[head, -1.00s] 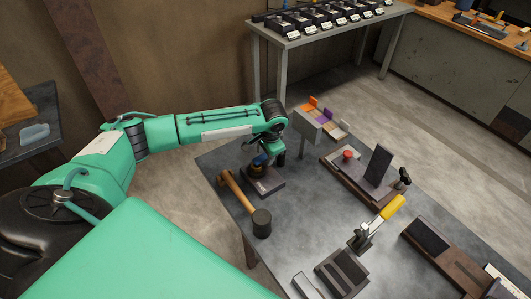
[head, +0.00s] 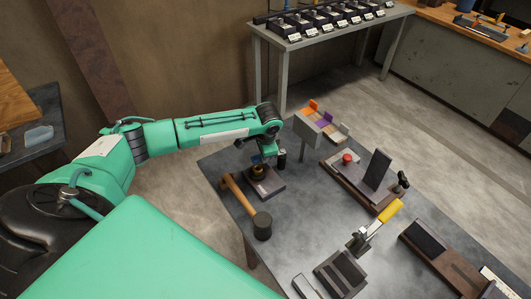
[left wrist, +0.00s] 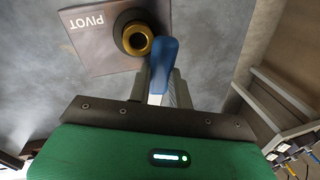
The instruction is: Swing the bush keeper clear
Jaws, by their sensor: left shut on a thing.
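The pivot block is a dark plate (head: 270,186) on the near left of the steel table, marked PIVOT in the left wrist view (left wrist: 95,50). A brass-coloured bush with a dark collar (left wrist: 137,40) stands on it. The bush keeper shows as a blue tab (left wrist: 164,55) just beside the bush; its blue also shows in the head view (head: 256,160). My left gripper (left wrist: 163,82) is shut on the blue tab, and its fingers hide the tab's lower part. Whether the tab touches the bush I cannot tell. My right gripper is not in view.
A mallet (head: 245,204) lies close left of the block. A grey stand with coloured tabs (head: 320,127) is behind it. To the right are a fixture with a red button (head: 347,158) and a yellow-handled clamp (head: 385,216).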

